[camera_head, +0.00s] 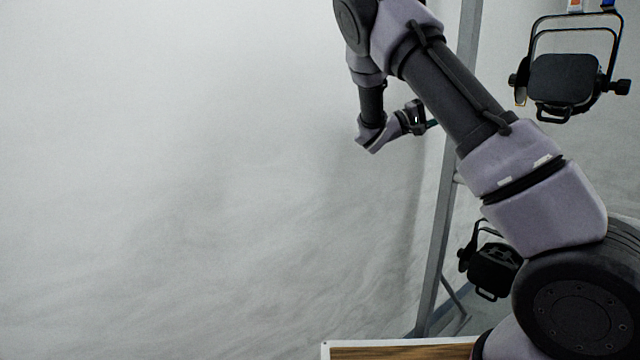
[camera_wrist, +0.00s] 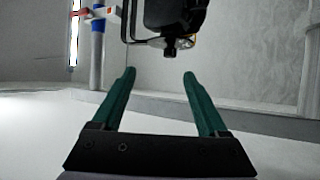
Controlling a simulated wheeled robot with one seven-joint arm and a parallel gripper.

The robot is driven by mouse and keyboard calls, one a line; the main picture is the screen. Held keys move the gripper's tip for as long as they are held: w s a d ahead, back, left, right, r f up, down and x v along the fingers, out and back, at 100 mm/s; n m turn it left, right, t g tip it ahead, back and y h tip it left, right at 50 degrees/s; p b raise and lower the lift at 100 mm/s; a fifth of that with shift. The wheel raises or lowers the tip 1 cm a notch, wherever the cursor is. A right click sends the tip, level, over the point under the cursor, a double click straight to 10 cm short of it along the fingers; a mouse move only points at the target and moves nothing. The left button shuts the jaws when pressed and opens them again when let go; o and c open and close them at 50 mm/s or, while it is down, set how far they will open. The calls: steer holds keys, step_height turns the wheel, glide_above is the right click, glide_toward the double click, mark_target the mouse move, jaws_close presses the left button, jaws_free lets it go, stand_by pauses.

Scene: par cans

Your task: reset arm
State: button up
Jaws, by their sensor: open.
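My gripper (camera_wrist: 158,75) is open in the wrist view, its two green fingers apart with nothing between them. A black par can (camera_wrist: 172,18) shows beyond the fingertips at the top of that view, partly cut off; I cannot tell how far away it is. In the head view my arm reaches up from the lower right and bends back down. My gripper (camera_head: 433,124) is small there, near the metal post, and its fingers are mostly hidden.
One par can (camera_head: 562,80) hangs at the upper right, and another (camera_head: 492,268) is lower, beside my arm. A grey metal post (camera_head: 440,230) stands behind the arm. A wood-topped surface (camera_head: 400,351) shows at the bottom edge. The left side is a bare pale wall.

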steer(key=s+d+f+m+g+y, duration=0.1)
steer(key=s+d+f+g+y, duration=0.2)
steer(key=s+y, duration=0.45)
steer(key=s+d+f+m+g+y, duration=0.1)
steer(key=s+d+f+g+y, duration=0.25)
steer(key=s, duration=0.75)
steer(key=s+a+r+t+y, duration=0.3)
steer(key=s+a+t+y, duration=0.2)
steer(key=s+a+y, duration=0.1)
steer(key=s+a+r+m+t+y, duration=0.1)
steer(key=s+a+r+t+y, duration=0.3)
steer(key=s+a+y, duration=0.3)
steer(key=s+a+t, duration=0.1)
steer(key=a, duration=0.2)
steer(key=shift+a+t, duration=0.3)
steer(key=shift+t, duration=0.05)
